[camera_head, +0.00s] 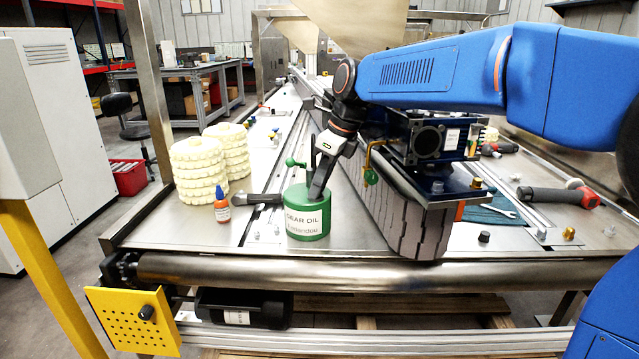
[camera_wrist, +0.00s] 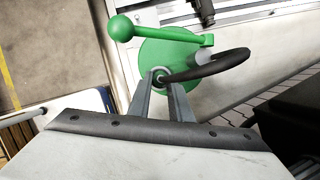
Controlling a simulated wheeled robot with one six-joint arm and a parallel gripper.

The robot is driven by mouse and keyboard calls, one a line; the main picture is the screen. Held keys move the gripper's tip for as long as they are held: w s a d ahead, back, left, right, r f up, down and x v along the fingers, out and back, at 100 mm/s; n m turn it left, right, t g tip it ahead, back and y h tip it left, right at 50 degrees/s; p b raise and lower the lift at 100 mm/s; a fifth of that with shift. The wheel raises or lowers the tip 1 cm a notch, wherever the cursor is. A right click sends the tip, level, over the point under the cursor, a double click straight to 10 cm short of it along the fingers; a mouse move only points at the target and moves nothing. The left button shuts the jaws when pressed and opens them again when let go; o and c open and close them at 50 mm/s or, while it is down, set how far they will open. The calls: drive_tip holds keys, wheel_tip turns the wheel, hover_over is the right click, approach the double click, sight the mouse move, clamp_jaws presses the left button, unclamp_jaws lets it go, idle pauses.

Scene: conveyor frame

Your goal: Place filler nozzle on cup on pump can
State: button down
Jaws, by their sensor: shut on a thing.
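The green pump can (camera_head: 308,222), labelled gear oil, stands upright on the conveyor's steel bed near its front edge. Its round green top (camera_wrist: 143,58) and green ball-ended lever (camera_wrist: 122,29) show in the wrist view. A dark curved tube, which I take as the filler nozzle (camera_wrist: 222,66), has one end at the middle of the can's top. My gripper (camera_head: 316,193) reaches down onto the can from above. In the wrist view my gripper (camera_wrist: 163,78) is shut on that nozzle end. The fingers hide the seat below, so I cannot tell how it sits on the cup.
A small orange bottle (camera_head: 222,203) and stacks of cream toothed rings (camera_head: 198,171) stand to the left. A grey conveyor belt (camera_head: 400,205) and a blue machine (camera_head: 432,150) are close on the right. A brass pipe with a green end (camera_head: 371,178) hangs beside the machine.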

drive_tip(key=c, duration=1.6)
unclamp_jaws()
drive_tip(key=shift+r, duration=0.1)
drive_tip(key=v, duration=1.2)
drive_tip(key=shift+s, duration=0.1)
